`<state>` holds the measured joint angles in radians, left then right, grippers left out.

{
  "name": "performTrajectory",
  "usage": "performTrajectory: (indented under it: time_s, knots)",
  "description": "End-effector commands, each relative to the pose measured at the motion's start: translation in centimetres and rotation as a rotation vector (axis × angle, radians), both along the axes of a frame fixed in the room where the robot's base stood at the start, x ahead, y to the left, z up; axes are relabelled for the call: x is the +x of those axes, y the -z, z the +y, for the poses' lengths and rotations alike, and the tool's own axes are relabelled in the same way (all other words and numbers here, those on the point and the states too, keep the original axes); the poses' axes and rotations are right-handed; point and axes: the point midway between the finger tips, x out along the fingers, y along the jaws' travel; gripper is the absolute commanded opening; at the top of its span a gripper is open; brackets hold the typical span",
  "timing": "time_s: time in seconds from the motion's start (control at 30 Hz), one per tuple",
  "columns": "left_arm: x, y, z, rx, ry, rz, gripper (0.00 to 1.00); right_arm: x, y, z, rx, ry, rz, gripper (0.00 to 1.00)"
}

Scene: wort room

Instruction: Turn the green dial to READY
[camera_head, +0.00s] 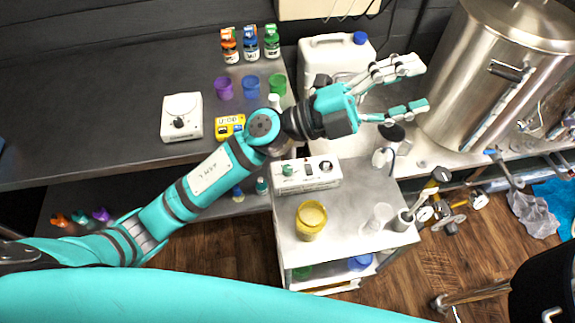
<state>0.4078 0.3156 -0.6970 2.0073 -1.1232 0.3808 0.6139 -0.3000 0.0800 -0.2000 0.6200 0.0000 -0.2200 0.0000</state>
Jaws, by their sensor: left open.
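A white control box (315,182) sits at the back of the metal cart top. The lettering around the dials is too small to read, so I cannot tell which mark the green dial points to. My left gripper (421,85) is open and empty, with its fingers spread to the right. It is up and right of the box, apart from the green dial. My left forearm passes just left of the box. My right gripper is not in view.
A yellow jar (311,220) stands on the cart in front of the box, and a clear beaker (378,217) is further right. A steel kettle (490,75) stands at the right. A white jug (330,55) stands behind my left gripper.

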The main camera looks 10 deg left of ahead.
Motion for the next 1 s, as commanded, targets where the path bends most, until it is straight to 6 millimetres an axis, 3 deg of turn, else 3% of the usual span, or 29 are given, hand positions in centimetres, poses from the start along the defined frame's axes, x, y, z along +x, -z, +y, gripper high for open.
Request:
performTrajectory:
  time_s: [0.1,0.2,0.27,0.33,0.43,0.5,0.6,0.7,0.8,1.0]
  knots:
    - [-2.4,3.8,-3.0,0.289,0.197,-0.154,0.51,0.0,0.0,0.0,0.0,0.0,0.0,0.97]
    - [-3.3,8.6,-3.2,0.575,0.334,-0.238,0.51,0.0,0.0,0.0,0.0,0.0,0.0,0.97]
    - [-3.0,11.6,-2.3,0.762,0.395,-0.264,0.51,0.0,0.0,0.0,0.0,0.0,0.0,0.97]
    - [-1.9,15.0,-0.1,0.993,0.446,-0.278,0.51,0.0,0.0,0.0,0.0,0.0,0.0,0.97]
    - [0.6,18.5,4.7,1.324,0.473,-0.253,0.51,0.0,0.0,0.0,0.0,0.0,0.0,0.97]
    - [2.6,19.8,8.4,1.535,0.463,-0.214,0.51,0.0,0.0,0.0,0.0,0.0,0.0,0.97]
    - [4.9,20.1,13.3,1.772,0.425,-0.142,0.51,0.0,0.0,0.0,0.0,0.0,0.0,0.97]
    - [6.2,19.8,16.6,1.922,0.386,-0.081,0.51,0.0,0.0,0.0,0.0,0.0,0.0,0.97]
    - [6.8,19.5,18.3,1.995,0.366,-0.047,0.51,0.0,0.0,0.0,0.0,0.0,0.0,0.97]
    - [6.8,21.1,18.7,2.011,0.365,-0.033,0.51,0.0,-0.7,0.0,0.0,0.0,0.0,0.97]
